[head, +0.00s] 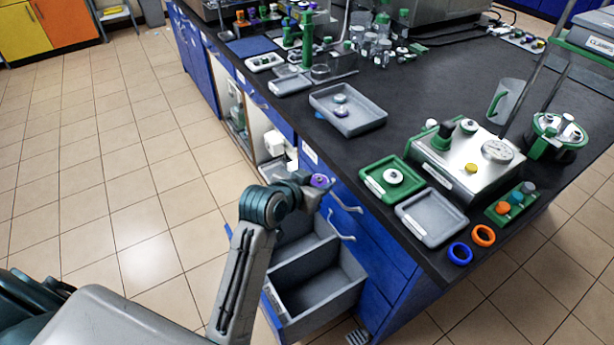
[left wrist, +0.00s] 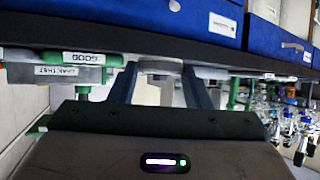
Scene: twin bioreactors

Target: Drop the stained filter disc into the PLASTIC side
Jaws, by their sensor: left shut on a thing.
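My left gripper (head: 312,184) is shut on the filter disc (head: 320,180), which shows a purple patch in the head view. In the left wrist view the disc (left wrist: 160,66) is a pale grey round held between the two fingers. The gripper is above the open grey drawer (head: 318,288), close to the blue cabinet front. The drawer has two compartments split by a grey divider (head: 300,262); the nearer one looks empty. The farther one is partly hidden by my arm. A label (head: 275,297) on the drawer front is too small to read. My right gripper is not in view.
The black bench top (head: 420,90) lies beyond the drawer. Near its edge are a green tray (head: 370,187), a grey tray (head: 443,235), a larger grey tray (head: 371,123) and a metal instrument (head: 430,165). Drawer handles (head: 340,233) stick out. The tiled floor at left is clear.

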